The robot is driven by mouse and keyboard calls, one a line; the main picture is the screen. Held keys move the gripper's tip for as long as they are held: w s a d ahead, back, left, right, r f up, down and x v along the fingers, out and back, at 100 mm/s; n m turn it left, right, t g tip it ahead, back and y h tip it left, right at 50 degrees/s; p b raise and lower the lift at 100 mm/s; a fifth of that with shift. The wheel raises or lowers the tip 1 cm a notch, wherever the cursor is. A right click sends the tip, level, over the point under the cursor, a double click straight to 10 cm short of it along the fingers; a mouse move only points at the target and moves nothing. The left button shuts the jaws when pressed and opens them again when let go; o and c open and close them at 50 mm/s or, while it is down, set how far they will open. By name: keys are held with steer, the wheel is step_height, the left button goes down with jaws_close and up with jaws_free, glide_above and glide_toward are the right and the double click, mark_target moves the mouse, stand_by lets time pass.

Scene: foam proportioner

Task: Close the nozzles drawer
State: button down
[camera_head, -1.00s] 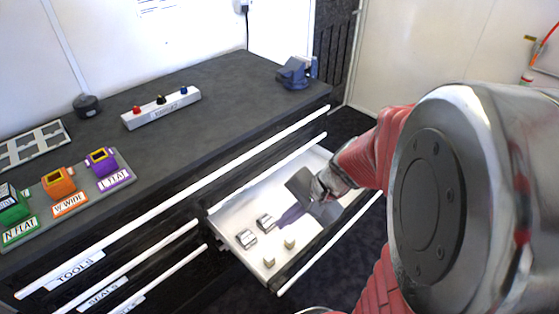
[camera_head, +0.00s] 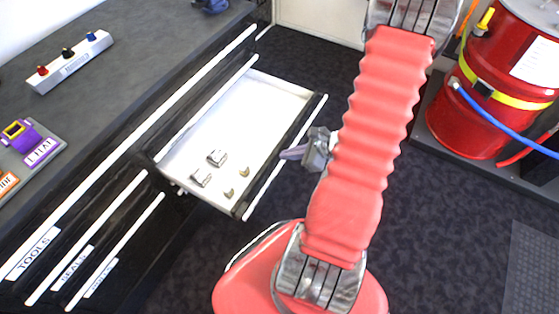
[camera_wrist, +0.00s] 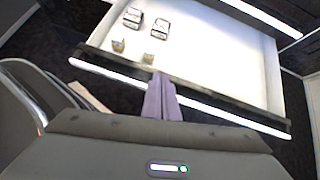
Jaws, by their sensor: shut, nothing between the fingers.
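An open drawer (camera_head: 235,110) with a white interior sticks out from the bench front. Its dark front carries a white handle bar (camera_head: 286,156), and no label on it is readable. The drawer holds several small metal and tan pieces. My gripper (camera_head: 284,153) is outside the drawer, at its front side, with purple fingers pointing toward the handle bar. In the wrist view the closed fingers (camera_wrist: 161,82) overlap the handle bar and front edge, with nothing between them. I cannot tell whether they touch the front.
The drawers at left, labelled TOOLS (camera_head: 33,254) and SEALS (camera_head: 73,268), look shut. A strip with coloured knobs (camera_head: 70,62) and a purple nozzle (camera_head: 25,134) are on the bench. A red drum (camera_head: 490,90) with a blue hose stands at right. Dark floor is open before the drawer.

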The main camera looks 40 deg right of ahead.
steer(key=s+d+f+m, duration=0.1)
steer(key=s+d+f+m+h, duration=0.1)
steer(key=f, duration=0.1)
steer(key=shift+d+f+m, duration=0.15)
steer(key=shift+f+m, duration=0.1)
steer(key=shift+m, duration=0.15)
glide_toward(271, 162)
steer(key=x, duration=0.5)
steer(key=shift+f, duration=0.25)
steer(key=shift+w+a+f, duration=0.2)
steer(key=shift+a+f, duration=0.05)
steer(key=shift+d, duration=0.2)
steer(key=shift+w+a, duration=0.1)
steer(key=shift+a, duration=0.05)
